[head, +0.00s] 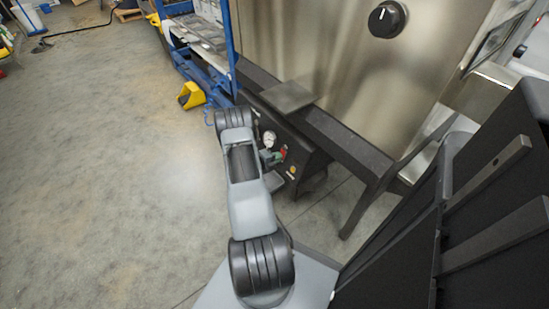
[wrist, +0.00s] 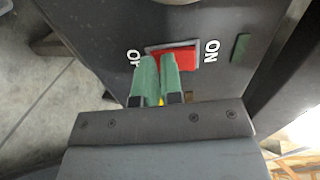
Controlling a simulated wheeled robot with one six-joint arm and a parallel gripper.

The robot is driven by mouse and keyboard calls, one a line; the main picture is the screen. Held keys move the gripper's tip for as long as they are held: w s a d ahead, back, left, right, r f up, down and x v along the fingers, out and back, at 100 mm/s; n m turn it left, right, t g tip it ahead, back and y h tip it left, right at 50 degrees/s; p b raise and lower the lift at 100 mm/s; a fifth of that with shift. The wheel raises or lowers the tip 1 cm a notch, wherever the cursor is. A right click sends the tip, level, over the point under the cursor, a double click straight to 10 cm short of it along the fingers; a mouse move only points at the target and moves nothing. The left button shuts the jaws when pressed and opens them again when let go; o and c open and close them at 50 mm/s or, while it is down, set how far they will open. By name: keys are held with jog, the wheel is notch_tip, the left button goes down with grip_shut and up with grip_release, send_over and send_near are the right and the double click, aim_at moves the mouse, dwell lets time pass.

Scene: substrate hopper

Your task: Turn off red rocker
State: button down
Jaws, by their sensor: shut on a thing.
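The red rocker (wrist: 184,58) sits in a grey frame on the dark panel, with a white ON label at its right end and an OFF label at its left end, partly hidden. It also shows small in the head view (head: 283,153). My gripper (wrist: 160,62) has its green fingertips close together at the rocker's OFF half, shut on it, and they cover its lower left part. In the head view, my gripper (head: 276,158) is beside the panel and partly hidden by my arm. I cannot tell which way the rocker is tilted.
A round gauge (head: 269,139) and a yellow round part (head: 292,170) are near the rocker. A black knob (head: 387,19) is on the steel hopper (head: 300,50) above. A dark frame leg (head: 365,200) stands to the right. Floor at left is open.

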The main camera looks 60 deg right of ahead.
jog(key=f+p+v, duration=0.1)
jog(key=p+v, duration=0.3)
jog(key=v, duration=1)
